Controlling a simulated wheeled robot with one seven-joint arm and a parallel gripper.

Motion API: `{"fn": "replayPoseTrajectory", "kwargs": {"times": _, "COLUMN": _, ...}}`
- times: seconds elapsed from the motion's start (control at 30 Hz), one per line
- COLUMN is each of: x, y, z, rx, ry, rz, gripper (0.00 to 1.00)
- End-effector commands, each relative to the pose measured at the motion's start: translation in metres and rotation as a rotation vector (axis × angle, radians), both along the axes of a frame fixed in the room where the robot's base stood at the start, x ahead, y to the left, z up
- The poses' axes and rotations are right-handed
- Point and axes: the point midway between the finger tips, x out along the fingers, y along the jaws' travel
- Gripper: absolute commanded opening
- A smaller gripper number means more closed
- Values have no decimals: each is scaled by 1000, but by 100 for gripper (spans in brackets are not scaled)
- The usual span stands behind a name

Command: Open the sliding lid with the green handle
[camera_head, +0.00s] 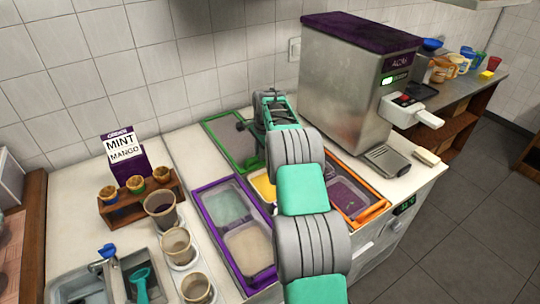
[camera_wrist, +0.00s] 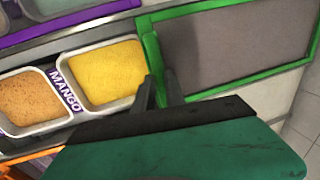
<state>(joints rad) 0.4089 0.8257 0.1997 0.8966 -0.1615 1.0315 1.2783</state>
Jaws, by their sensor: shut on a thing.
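The sliding lid has a green frame and a grey panel; it lies at the back of the topping counter (camera_head: 228,136) and fills the upper right of the wrist view (camera_wrist: 235,48). Its green handle (camera_wrist: 150,58) is a raised bar along the lid's left edge in the wrist view. My gripper (camera_wrist: 158,92) is shut on this handle, with its dark fingers at the near end of the bar. In the head view my gripper (camera_head: 250,127) is partly hidden by my arm. Beside the handle, a yellow mango tub (camera_wrist: 104,72) lies uncovered.
A brown topping tub (camera_wrist: 30,97) sits beyond the mango tub. A purple-framed bay (camera_head: 213,226) and an orange-framed bay (camera_head: 374,211) flank my arm. A steel machine (camera_head: 345,85) stands close on the right. Cups (camera_head: 177,246) stand at left.

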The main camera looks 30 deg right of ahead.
Motion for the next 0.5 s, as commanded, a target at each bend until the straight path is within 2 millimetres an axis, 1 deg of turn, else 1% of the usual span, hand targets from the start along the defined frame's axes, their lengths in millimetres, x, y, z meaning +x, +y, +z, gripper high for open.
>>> {"fn": "replayPoseTrajectory", "kwargs": {"times": 0.07, "x": 2, "y": 0, "z": 1, "rx": 0, "ry": 0, "rz": 0, "gripper": 0}}
{"fn": "replayPoseTrajectory", "kwargs": {"times": 0.33, "x": 0, "y": -4, "z": -1, "rx": 2, "ry": 2, "rz": -5, "gripper": 0}}
{"fn": "replayPoseTrajectory", "kwargs": {"times": 0.37, "x": 0, "y": -5, "z": -1, "rx": 2, "ry": 3, "rz": -6, "gripper": 17}}
{"fn": "replayPoseTrajectory", "kwargs": {"times": 0.5, "x": -1, "y": -6, "z": -1, "rx": 1, "ry": 3, "rz": -8, "gripper": 28}}
